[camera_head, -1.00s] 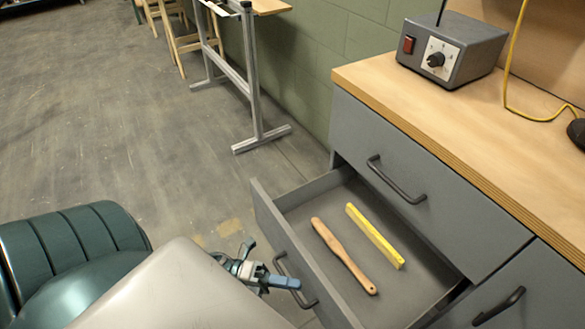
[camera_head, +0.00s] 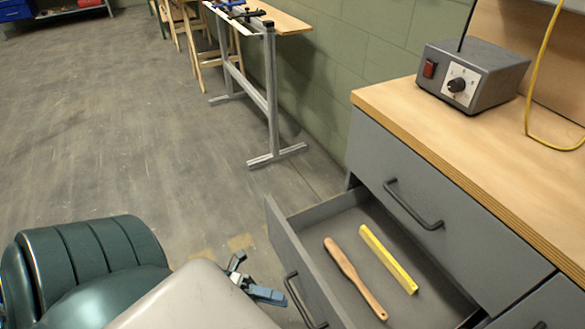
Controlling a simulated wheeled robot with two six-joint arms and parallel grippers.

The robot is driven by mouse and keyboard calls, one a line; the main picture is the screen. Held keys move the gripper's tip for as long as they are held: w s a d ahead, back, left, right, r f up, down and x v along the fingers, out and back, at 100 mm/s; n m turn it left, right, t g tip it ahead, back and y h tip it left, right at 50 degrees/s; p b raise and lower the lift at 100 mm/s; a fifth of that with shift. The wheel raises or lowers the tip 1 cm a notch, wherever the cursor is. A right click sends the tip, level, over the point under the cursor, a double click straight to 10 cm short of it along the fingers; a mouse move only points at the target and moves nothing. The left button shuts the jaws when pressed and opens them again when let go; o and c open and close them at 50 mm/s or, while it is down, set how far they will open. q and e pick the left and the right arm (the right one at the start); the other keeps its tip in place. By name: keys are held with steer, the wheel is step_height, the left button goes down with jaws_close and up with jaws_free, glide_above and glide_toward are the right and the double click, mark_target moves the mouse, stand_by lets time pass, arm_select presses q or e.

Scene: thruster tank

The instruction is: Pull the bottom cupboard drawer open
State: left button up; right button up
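The lower cupboard drawer (camera_head: 300,262) stands pulled out from the grey cupboard, below a shut upper drawer (camera_head: 430,205). Its dark bar handle (camera_head: 303,300) is on the outer face of its front. A wooden stick (camera_head: 352,275) and a yellow bar (camera_head: 388,258) lie inside the drawer. My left gripper (camera_head: 253,280) is just left of the handle, with its fingers spread, empty and apart from the handle. My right gripper is not in view. Whether another drawer lies below is hidden.
A grey control box (camera_head: 472,78) with a red switch and dial stands on the wooden worktop (camera_head: 400,97), beside a yellow cable (camera_head: 537,75). A metal-legged stand (camera_head: 272,100) is by the green wall. The floor at left is clear.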

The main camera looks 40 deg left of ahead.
arm_select(q)
steer(key=v, duration=0.5)
steer(key=shift+w+d, duration=0.1)
stand_by(0.3)
